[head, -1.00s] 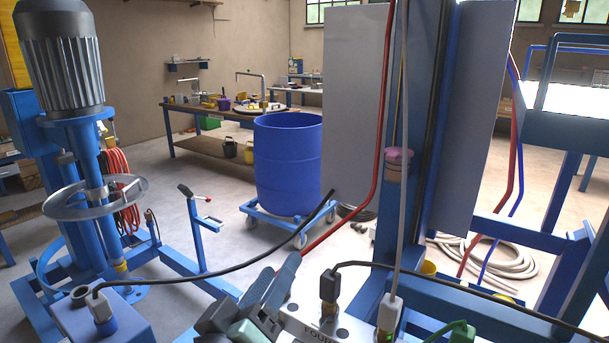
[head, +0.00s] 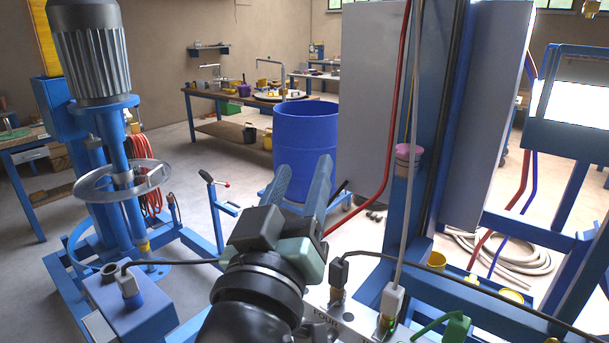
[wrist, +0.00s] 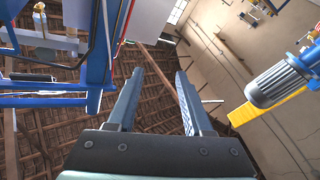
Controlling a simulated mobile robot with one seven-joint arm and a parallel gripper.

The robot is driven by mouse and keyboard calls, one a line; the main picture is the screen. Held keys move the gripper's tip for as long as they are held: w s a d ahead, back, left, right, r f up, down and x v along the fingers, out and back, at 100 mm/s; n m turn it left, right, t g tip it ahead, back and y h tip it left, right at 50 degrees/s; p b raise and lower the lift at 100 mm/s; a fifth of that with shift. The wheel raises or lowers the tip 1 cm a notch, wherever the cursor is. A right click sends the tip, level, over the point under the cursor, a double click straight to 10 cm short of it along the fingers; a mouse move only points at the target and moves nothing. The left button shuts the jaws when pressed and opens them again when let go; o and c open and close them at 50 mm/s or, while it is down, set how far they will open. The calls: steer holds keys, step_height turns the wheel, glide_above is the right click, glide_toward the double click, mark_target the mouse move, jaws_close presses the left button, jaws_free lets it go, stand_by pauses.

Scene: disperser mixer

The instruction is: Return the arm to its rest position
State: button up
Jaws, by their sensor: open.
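My gripper (head: 297,183) is in the lower middle of the head view, with its two blue-grey fingers pointing up and away from me. The fingers stand apart with nothing between them. In the wrist view my gripper (wrist: 160,85) is also open and empty, and the camera looks up toward the wooden roof. In the head view the fingers overlap the lower part of the blue drum (head: 305,135) in the picture. The disperser mixer (head: 110,150) with its grey motor stands at the left, apart from my gripper.
A white panel with plugged cables (head: 350,318) lies just right of my arm. A blue column (head: 440,110) and a grey sheet (head: 372,110) rise beyond it. A handle on a blue post (head: 214,195) stands left. Open floor (head: 195,165) lies between mixer and drum.

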steer(key=s+r+t+y+p, duration=0.2)
steer(key=s+r, duration=0.3)
steer(key=r, duration=0.6)
steer(key=s+a+r+m+t+y+p, duration=0.1)
steer(key=s+r+t, duration=0.4)
steer(key=r, duration=0.7)
steer(key=shift+s+a+t+y+p, duration=0.3)
steer(key=shift+s+y+p, duration=0.5)
steer(key=shift+y, duration=0.4)
steer(key=shift+w, duration=0.1)
